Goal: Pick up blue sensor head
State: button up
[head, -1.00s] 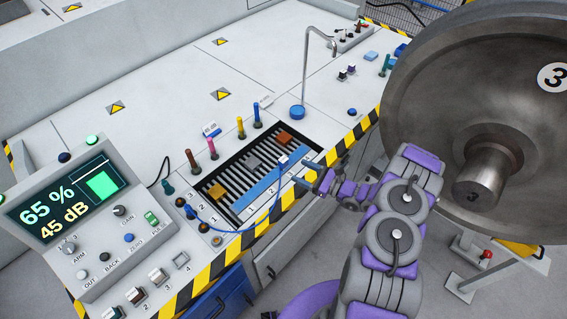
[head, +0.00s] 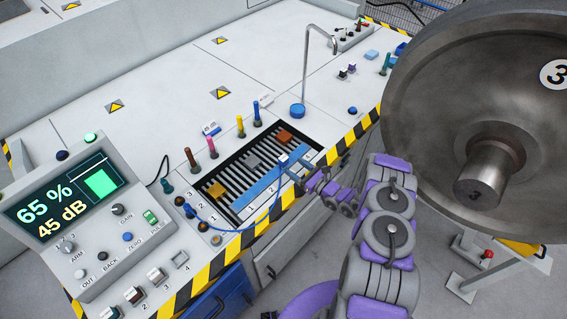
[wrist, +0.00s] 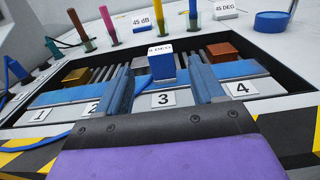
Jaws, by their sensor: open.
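The blue sensor head (wrist: 162,67) stands upright in the wrist view, a small blue block with a white label on top that seems to read 0 DEG. It is behind number plate 3 on the blue ledge. In the head view it is the small white-topped block (head: 283,159) at the tray's front. My gripper (wrist: 160,75) is open, with its two blue fingers to the left and right of the block in the picture. Whether they touch it I cannot tell. In the head view my gripper (head: 302,180) is just in front of the ledge.
The slatted tray (head: 233,212) also holds a gold block (head: 217,191), a grey block (head: 253,161) and a copper block (head: 285,136). Coloured pegs stand behind it. A blue cable (head: 225,231) crosses the tray's front left. A large wheel (head: 420,120) stands to the right.

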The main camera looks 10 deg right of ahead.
aim_at(286, 160)
jog(key=shift+b+x, duration=0.6)
jog(key=shift+x, duration=3)
jog(key=shift+f, duration=0.15)
jog(key=c, duration=1.2)
